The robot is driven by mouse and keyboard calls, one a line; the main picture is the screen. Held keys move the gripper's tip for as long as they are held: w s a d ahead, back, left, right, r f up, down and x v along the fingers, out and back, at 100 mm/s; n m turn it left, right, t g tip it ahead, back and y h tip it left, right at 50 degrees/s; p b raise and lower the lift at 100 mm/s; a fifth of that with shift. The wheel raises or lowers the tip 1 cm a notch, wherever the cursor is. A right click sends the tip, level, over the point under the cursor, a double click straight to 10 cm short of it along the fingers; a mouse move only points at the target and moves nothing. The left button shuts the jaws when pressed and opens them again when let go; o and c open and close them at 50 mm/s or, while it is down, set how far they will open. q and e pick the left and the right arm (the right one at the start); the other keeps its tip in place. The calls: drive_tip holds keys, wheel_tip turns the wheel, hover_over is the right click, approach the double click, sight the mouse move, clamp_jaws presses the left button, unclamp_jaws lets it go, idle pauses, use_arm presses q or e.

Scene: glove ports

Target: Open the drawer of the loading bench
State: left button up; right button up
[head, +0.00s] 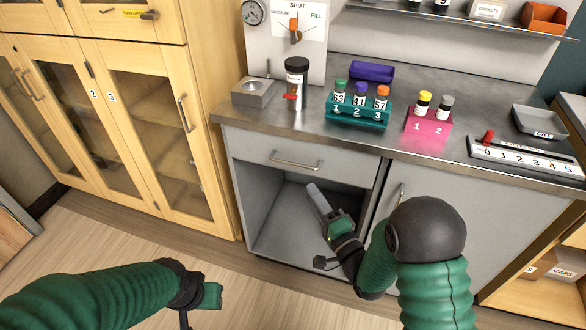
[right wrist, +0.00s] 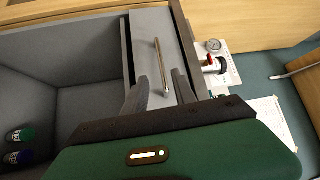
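The loading bench (head: 232,150) is grey with a metal top. Its drawer (head: 345,166) is shut, its front flush under the top, with a silver bar handle (head: 295,162). The drawer front (right wrist: 150,25) and handle (right wrist: 163,62) also show in the right wrist view. My right gripper (head: 314,188) is just below and in front of the drawer. In the right wrist view its fingers (right wrist: 160,77) are apart and empty, with the near end of the handle between their lines but not visibly gripped. My left gripper (head: 208,295) is low at the left, far from the bench; its fingers are unclear.
Below the drawer is an open compartment (head: 262,225); the right wrist view shows a green-capped bottle (right wrist: 20,135) and a blue-capped one (right wrist: 18,155) inside. A closed door (head: 475,200) is to the right. Racks (head: 345,118) stand on top. Wooden cabinets (head: 215,120) flank the left side.

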sight(292, 164)
drive_tip(key=b+x, duration=0.1)
drive_tip(key=x, duration=1)
drive_tip(key=shift+w+a+f+b, duration=0.1)
drive_tip(key=shift+w+a+b, duration=0.2)
drive_tip(key=shift+b, duration=0.1)
drive_tip(key=shift+w+a, duration=0.1)
drive_tip(key=shift+w, duration=0.2)
drive_tip(key=c, duration=0.7)
clamp_jaws()
drive_tip(key=shift+s, duration=0.1)
